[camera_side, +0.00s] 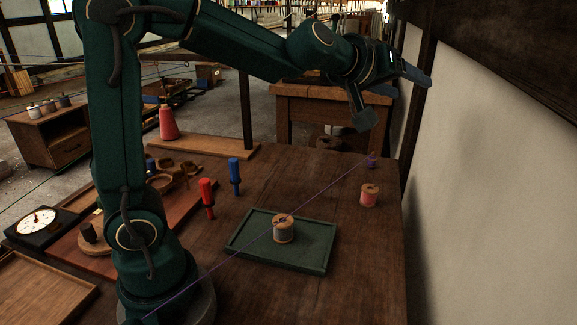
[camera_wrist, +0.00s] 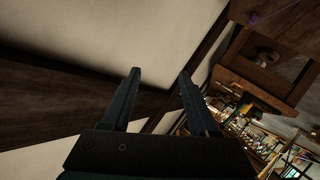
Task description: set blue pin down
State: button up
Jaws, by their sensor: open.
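The blue pin (camera_side: 234,171) stands upright on the wooden table, just right of and behind a red pin (camera_side: 207,192). My gripper (camera_side: 404,82) is high above the far right of the table, near the wall and well away from the blue pin. In the wrist view its two dark fingers (camera_wrist: 158,72) are spread apart with nothing between them. The blue pin does not show in the wrist view.
A purple line (camera_side: 325,190) crosses above the table to a small purple peg (camera_side: 371,161). The wall (camera_side: 490,190) bounds the right side.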

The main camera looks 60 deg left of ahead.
jog(key=s+d+f+m+g+h, duration=0.25)
jog(key=s+d+m, duration=0.2)
jog(key=s, duration=0.35)
jog(key=s+f+m+g, duration=0.1)
jog(key=s+f+g, duration=0.1)
jog(key=s+f, duration=0.3)
jog(key=s+a+f+m+g, duration=0.1)
jog(key=s+f, duration=0.4)
jog(key=s, duration=0.9)
jog(key=m+g, duration=0.1)
jog(key=g, duration=0.1)
jog(key=shift+f+g+y, duration=0.25)
jog(key=shift+g+y, duration=0.1)
